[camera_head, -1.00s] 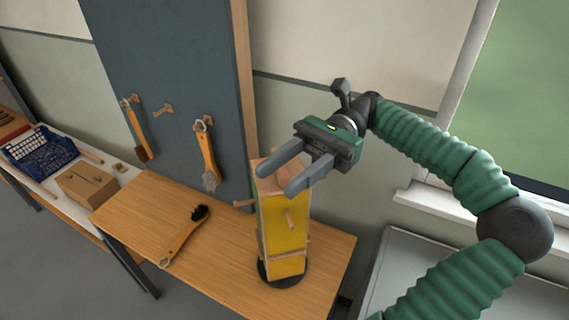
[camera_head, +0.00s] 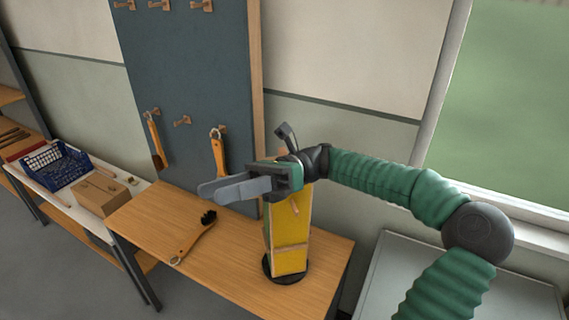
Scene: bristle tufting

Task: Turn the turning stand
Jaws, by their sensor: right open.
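The turning stand (camera_head: 291,236) is a tall block with yellow faces and small wooden pegs, on a round black base (camera_head: 285,272) on the wooden table. It stands upright near the table's right end. My right gripper (camera_head: 222,190) is open and empty. It reaches across in front of the stand's top, with its fingers pointing left, and hides the upper part of the stand. I cannot tell whether it touches the stand. My left gripper is not in view.
A brush (camera_head: 194,238) lies on the wooden table (camera_head: 150,217) left of the stand. Two brushes hang on the dark pegboard (camera_head: 190,75) behind. A blue crate (camera_head: 55,166) and a cardboard box (camera_head: 102,194) stand on the left bench. A grey surface (camera_head: 400,275) is at the right.

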